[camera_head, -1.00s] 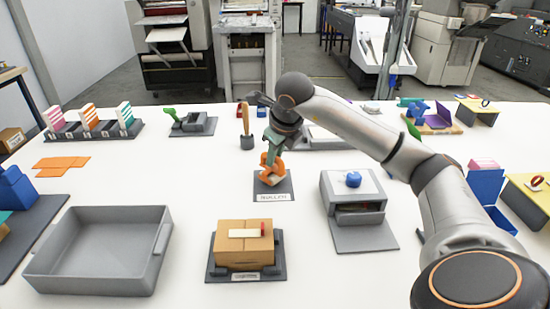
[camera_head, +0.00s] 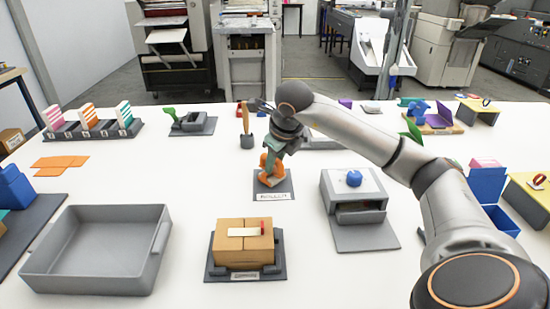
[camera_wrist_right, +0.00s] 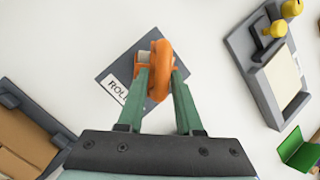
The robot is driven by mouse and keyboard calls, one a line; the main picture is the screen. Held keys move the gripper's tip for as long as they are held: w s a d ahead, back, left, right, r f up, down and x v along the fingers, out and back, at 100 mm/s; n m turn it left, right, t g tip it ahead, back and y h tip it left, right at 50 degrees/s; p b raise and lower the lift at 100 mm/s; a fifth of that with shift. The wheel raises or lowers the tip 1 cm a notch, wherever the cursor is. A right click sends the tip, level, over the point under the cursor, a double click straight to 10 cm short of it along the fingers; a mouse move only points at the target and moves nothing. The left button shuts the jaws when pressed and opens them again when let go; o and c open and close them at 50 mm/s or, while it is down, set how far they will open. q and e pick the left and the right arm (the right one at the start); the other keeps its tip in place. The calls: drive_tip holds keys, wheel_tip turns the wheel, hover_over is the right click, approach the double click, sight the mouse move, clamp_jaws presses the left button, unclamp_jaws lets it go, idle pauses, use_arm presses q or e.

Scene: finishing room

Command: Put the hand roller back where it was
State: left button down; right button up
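The orange hand roller (camera_head: 270,170) with its pale roller is over the dark pad (camera_head: 286,182) labelled ROLLER, close to its surface; I cannot tell if it touches. My right gripper (camera_head: 273,156) reaches down from above and is shut on the roller's handle. In the right wrist view the green fingers (camera_wrist_right: 161,88) lie on both sides of the orange handle (camera_wrist_right: 160,68), and the dark pad (camera_wrist_right: 112,77) shows beneath. The fingers hide part of the handle. My left gripper is not in view.
A brown box (camera_head: 243,255) on a dark stand is in front, a grey tray (camera_head: 58,285) is at left front. A grey device with a blue knob (camera_head: 354,179) stands right. A brush in a holder (camera_head: 247,141) is just behind. White table is clear left of the pad.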

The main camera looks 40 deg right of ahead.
drive_tip(key=shift+o, duration=0.8)
drive_tip(key=shift+r, duration=0.1)
drive_tip(key=shift+r, duration=0.25)
drive_tip(key=p+v, duration=0.2)
drive_tip(key=v, duration=1)
drive_tip(key=shift+r, duration=0.4)
